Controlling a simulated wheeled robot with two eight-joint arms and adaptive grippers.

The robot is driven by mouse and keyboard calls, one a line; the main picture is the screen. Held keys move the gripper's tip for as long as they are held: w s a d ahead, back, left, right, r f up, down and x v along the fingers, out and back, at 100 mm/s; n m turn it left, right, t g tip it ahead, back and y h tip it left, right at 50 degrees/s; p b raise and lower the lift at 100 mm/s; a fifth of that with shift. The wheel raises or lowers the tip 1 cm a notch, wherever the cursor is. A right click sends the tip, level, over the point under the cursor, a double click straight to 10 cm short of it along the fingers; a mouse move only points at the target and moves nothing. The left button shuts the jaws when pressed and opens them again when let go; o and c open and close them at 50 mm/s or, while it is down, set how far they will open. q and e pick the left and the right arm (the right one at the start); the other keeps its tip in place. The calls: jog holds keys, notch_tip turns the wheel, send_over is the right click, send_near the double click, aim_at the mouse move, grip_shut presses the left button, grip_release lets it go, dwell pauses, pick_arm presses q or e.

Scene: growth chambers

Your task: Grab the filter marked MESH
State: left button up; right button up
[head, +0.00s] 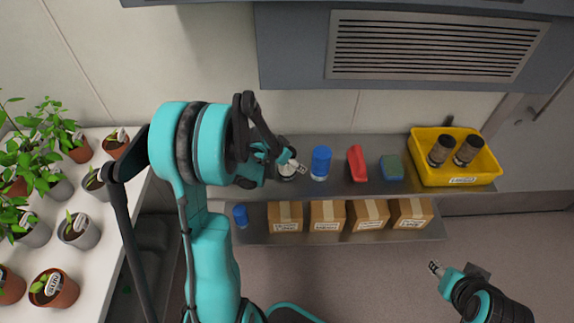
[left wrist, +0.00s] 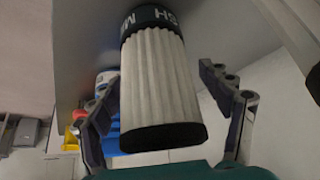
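The filter (left wrist: 160,85) is a pale pleated cylinder with dark end caps. Lettering on its far cap reads in part "M" and "SH", upside down in the left wrist view. In the head view a pale round thing (head: 287,172), likely this filter, stands at the left of the upper shelf, partly hidden by my gripper. My left gripper (head: 272,170) is open, with one finger on each side of the filter in the left wrist view. A gap shows at the right finger; contact at the left is unclear. My right gripper (head: 436,269) is at the lower right, away from the shelf.
The upper shelf (head: 335,185) also holds a blue bottle (head: 321,163), a red item (head: 357,163), a blue-green block (head: 392,168) and a yellow bin (head: 425,170) with two brown cylinders. Cardboard boxes (head: 327,215) line the lower shelf. Potted plants (head: 80,230) fill the left bench.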

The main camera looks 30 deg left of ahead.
pick_arm(q)
jog(key=c, duration=1.3)
jog(key=shift+r, duration=0.1)
